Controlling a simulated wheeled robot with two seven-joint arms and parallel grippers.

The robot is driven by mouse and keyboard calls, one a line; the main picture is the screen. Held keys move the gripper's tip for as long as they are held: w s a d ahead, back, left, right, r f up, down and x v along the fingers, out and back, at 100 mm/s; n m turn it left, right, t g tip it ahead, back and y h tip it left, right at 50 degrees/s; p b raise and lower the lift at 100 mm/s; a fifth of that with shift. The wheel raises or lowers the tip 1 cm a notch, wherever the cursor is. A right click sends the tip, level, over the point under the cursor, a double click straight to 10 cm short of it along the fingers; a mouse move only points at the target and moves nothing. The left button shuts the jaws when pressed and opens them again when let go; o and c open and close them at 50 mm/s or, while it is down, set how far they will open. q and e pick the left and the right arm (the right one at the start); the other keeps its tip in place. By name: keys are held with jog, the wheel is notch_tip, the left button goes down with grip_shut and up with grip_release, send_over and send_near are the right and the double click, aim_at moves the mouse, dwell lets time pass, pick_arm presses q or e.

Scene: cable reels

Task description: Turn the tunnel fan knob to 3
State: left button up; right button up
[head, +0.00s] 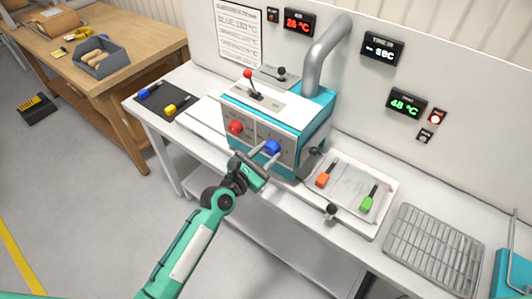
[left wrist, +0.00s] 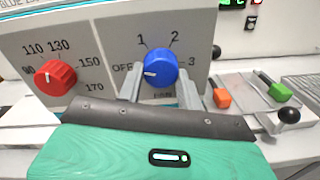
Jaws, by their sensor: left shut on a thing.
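The tunnel fan knob is blue (head: 272,147) and sits on the front panel of the white and teal machine (head: 262,125). In the left wrist view, the blue knob (left wrist: 161,66) has OFF, 1, 2 and 3 around it, and its white mark points left, at OFF. My left gripper (head: 264,158) is at the panel, its fingers on either side of the knob and shut on it; the fingers (left wrist: 160,92) also show in the left wrist view. My right gripper is in neither view.
A red knob (left wrist: 55,78) with temperature numbers is left of the blue one. A tray (head: 346,211) with orange and green handled tools lies right of the machine, near a wire rack (head: 433,245). A black mat (head: 166,101) lies to the left.

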pick_arm(q)
jog(key=m, duration=0.4)
jog(key=shift+r+m+p, duration=0.1)
jog(key=shift+m+p, duration=0.2)
jog(key=shift+p, duration=0.05)
jog(key=m, duration=0.3)
jog(key=shift+m, duration=0.3)
jog(key=m+p, duration=0.1)
jog(key=m, duration=0.3)
jog(key=shift+r+y, duration=0.1)
jog(key=shift+y, duration=0.2)
jog(key=m, duration=0.3)
jog(key=shift+m, duration=0.4)
jog(key=m, duration=0.7)
jog(key=shift+r+m+t+y, duration=0.1)
jog(key=shift+m+t+y, duration=0.2)
jog(key=shift+m, duration=0.1)
jog(key=m, duration=0.4)
jog(key=shift+s+d, duration=0.1)
jog(key=shift+m, duration=2.1)
